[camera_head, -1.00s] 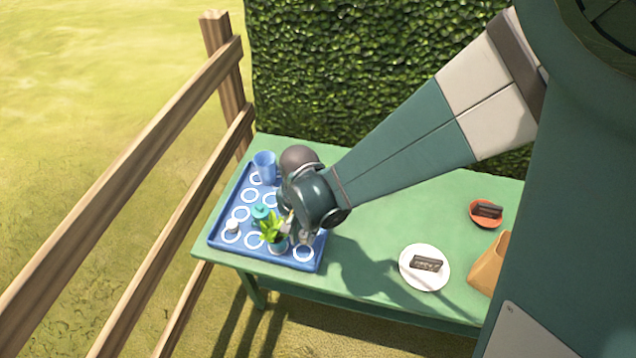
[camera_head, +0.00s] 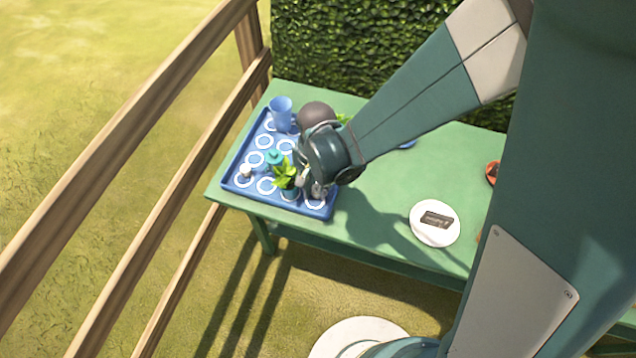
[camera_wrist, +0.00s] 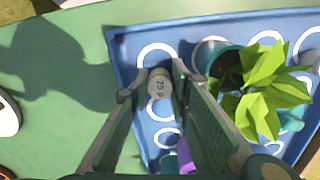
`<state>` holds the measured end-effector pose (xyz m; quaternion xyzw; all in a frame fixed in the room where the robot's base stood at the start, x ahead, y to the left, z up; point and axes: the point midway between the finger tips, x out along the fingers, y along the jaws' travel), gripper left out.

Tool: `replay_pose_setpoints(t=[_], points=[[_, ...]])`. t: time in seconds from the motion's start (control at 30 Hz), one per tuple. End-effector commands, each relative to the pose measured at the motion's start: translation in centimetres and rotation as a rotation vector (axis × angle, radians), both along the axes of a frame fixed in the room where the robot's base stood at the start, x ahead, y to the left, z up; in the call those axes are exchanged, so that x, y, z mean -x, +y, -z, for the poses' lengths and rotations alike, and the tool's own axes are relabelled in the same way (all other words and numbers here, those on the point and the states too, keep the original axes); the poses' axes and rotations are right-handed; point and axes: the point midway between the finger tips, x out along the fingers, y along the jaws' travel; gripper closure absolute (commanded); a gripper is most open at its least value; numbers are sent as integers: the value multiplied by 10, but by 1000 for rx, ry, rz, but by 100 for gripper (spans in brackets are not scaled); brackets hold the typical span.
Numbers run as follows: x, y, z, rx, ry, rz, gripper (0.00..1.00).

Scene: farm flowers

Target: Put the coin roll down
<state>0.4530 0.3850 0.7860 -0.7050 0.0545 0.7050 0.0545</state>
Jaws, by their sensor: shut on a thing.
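The coin roll (camera_wrist: 159,85) is a small pale cylinder, seen end-on with dark marks on its face in the wrist view. My gripper (camera_wrist: 158,84) is shut on it, one finger on each side. My gripper (camera_head: 311,189) is over the near right corner of the blue tray (camera_head: 228,187); the tray also shows in the wrist view (camera_wrist: 123,50). The tray has several white rings, and the roll is in front of a ring column at the tray's edge. I cannot tell whether the roll touches the tray.
A potted plant (camera_head: 285,174) stands close beside my gripper. A blue cup (camera_head: 281,114), a teal lidded pot (camera_head: 274,157) and a small white item (camera_head: 246,171) are on the tray. A white plate (camera_head: 434,232) with a dark block (camera_head: 437,220) is to the right. The green table between is clear.

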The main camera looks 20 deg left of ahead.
Motion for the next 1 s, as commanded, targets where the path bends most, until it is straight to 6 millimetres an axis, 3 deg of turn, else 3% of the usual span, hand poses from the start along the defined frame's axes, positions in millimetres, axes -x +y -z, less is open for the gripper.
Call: replay_pose_setpoints(t=[0.17,0.2,0.27,0.77,1.0], points=[[0,0,4,0,0,0,94],[0,0,4,0,0,0,79],[0,0,3,0,0,0,74],[0,0,0,0,0,0,74],[0,0,-17,0,0,0,74]])
